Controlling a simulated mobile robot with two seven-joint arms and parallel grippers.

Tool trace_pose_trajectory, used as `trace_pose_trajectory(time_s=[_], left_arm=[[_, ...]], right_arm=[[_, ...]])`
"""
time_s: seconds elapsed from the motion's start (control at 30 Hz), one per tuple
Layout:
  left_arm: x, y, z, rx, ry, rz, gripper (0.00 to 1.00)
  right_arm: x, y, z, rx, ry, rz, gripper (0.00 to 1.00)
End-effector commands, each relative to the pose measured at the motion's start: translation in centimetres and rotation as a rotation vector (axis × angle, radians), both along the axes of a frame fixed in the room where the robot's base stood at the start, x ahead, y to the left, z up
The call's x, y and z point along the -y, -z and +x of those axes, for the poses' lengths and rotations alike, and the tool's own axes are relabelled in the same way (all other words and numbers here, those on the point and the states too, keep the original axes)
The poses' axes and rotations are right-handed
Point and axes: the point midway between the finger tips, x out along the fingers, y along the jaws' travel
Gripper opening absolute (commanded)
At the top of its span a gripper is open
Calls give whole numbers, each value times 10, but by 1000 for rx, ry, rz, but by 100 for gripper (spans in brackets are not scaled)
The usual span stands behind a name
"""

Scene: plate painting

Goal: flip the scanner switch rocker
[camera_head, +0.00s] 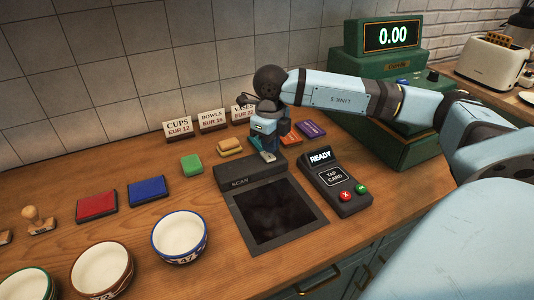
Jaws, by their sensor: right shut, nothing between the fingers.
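The scanner (275,218) lies flat on the wooden counter, with a dark glass plate in a grey frame and a raised housing marked SCAN (240,181) along its back. My right gripper (269,157) points down at the back right end of that housing. It is shut and empty, with its tips at or just above the housing's top. I cannot tell whether they touch it. The switch rocker is not clearly visible; the gripper may hide it. My left gripper is not in view.
A card reader (335,181) stands right of the scanner. A green cash register (390,65) is behind my right arm. Bowls (180,238) stand at the front left. Ink pads (147,190), small coloured blocks (192,165) and price signs (178,127) are left and behind.

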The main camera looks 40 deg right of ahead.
Motion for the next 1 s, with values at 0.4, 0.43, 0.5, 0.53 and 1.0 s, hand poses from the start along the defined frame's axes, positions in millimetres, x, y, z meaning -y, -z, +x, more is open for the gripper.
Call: trace_pose_trajectory(time_s=[0.4, 0.43, 0.5, 0.53, 1.0], left_arm=[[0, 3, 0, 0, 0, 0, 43], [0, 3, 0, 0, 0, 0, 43], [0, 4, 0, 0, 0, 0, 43], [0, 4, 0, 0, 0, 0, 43], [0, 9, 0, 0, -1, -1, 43]], right_arm=[[0, 3, 0, 0, 0, 0, 0], [0, 4, 0, 0, 0, 0, 0], [0, 5, 0, 0, 0, 0, 0], [0, 5, 0, 0, 0, 0, 0], [0, 12, 0, 0, 0, 0, 0]])
